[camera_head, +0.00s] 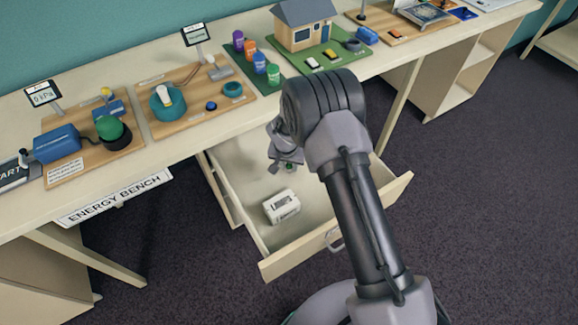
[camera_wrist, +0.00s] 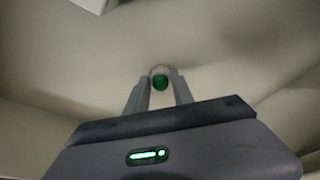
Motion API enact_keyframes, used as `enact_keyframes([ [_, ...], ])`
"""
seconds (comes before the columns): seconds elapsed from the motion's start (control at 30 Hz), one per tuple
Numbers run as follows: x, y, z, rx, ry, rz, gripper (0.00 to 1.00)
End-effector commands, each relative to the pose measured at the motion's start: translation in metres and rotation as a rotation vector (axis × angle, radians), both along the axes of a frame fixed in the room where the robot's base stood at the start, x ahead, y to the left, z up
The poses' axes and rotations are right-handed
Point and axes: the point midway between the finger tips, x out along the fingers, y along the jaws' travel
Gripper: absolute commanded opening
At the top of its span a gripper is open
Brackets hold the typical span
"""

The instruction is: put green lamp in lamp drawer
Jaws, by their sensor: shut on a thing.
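The drawer (camera_head: 380,194) under the bench is pulled open. My gripper (camera_head: 287,165) is inside the outline of the open drawer, toward its back left, pointing down. It is shut on a small green lamp (camera_head: 290,167), of which only a little green shows below the fingers. In the wrist view my gripper (camera_wrist: 160,88) has the green lamp (camera_wrist: 160,82) between its two fingertips, with the pale drawer floor (camera_wrist: 230,60) beyond it. I cannot tell whether the lamp touches the floor.
A white block-like device (camera_head: 281,206) lies in the drawer, toward the front left. The drawer's middle floor is clear.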

Motion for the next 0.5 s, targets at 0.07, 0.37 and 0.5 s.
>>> enact_keyframes([
  [0.07,-0.0001,-0.0001,0.0008,0.0,0.0,0.0,0.0],
  [0.37,-0.0003,-0.0002,-0.0025,0.0,0.001,0.0,0.51],
  [0.5,-0.0003,-0.0002,-0.0024,0.0,0.001,0.001,0.51],
])
